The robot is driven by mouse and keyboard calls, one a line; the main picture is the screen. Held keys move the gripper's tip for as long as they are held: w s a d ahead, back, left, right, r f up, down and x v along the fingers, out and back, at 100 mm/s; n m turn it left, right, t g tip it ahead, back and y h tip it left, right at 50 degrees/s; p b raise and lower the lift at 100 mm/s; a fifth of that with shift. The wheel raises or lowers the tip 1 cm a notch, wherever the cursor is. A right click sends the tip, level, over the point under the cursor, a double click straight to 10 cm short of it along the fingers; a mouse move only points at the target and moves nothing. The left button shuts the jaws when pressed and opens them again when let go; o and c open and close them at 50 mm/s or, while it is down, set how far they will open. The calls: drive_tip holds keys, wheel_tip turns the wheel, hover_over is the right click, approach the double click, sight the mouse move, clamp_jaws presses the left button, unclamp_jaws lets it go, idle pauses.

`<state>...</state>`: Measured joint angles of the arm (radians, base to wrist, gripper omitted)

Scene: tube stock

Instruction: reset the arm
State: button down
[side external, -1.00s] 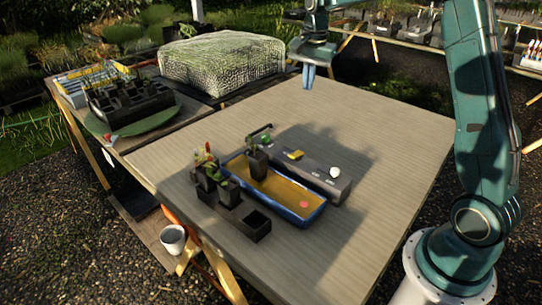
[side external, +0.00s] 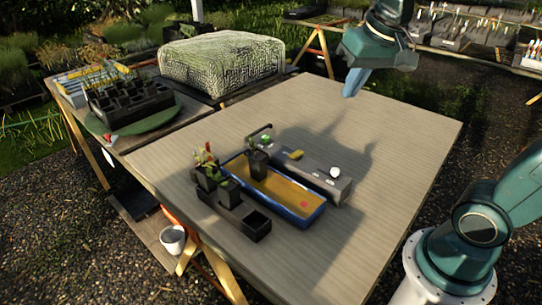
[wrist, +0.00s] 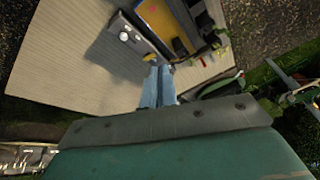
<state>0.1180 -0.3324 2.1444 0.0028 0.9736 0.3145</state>
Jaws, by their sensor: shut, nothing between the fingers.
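My gripper (side external: 352,84) is up in the air above the far right part of the wooden table (side external: 380,150). Its blue fingers are together with nothing between them, and they also show in the wrist view (wrist: 158,88). It is well apart from everything on the table.
A blue-rimmed tray (side external: 290,203) with a yellow floor holds a black pot with a plant. A grey block (side external: 318,177) with a white knob lies beside it. A black pot holder (side external: 247,222) with plants stands in front. A wrapped bale (side external: 222,60) sits behind. The table's right side is clear.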

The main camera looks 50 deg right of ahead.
drive_tip(key=s+a+f+n+t, duration=0.1)
drive_tip(key=s+a+f+n, duration=0.2)
drive_tip(key=s, duration=0.7)
drive_tip(key=shift+s+a+f+n+t, duration=0.2)
drive_tip(key=shift+s+f+n+t, duration=0.15)
drive_tip(key=shift+n, duration=0.65)
drive_tip(key=c, duration=2.1)
unclamp_jaws()
drive_tip(key=o, duration=0.8)
drive_tip(key=shift+w, duration=0.15)
drive_tip(key=shift+c, duration=0.2)
drive_tip(key=shift+o, duration=0.7)
drive_tip(key=shift+w+r, duration=0.15)
drive_tip(key=shift+w, duration=0.05)
drive_tip(key=w+d+m+g, duration=0.1)
drive_tip(key=w+d+m, duration=0.3)
drive_tip(key=w, duration=0.5)
drive_tip(key=w+d+m+g, duration=0.25)
drive_tip(key=w+m, duration=0.25)
drive_tip(key=w, duration=0.4)
drive_tip(key=w+d+f+m+g, duration=0.1)
drive_tip(key=w+d+f+m, duration=0.3)
drive_tip(key=w+f, duration=0.3)
drive_tip(key=w+d+f+m+g, duration=0.1)
drive_tip(key=w+d+f+m, duration=0.4)
drive_tip(key=w+d+f, duration=0.2)
wheel_tip(320, 180, down, 2)
drive_tip(key=shift+w+d+f, duration=0.15)
drive_tip(key=shift+w+d, duration=0.05)
drive_tip(key=shift+d, duration=0.1)
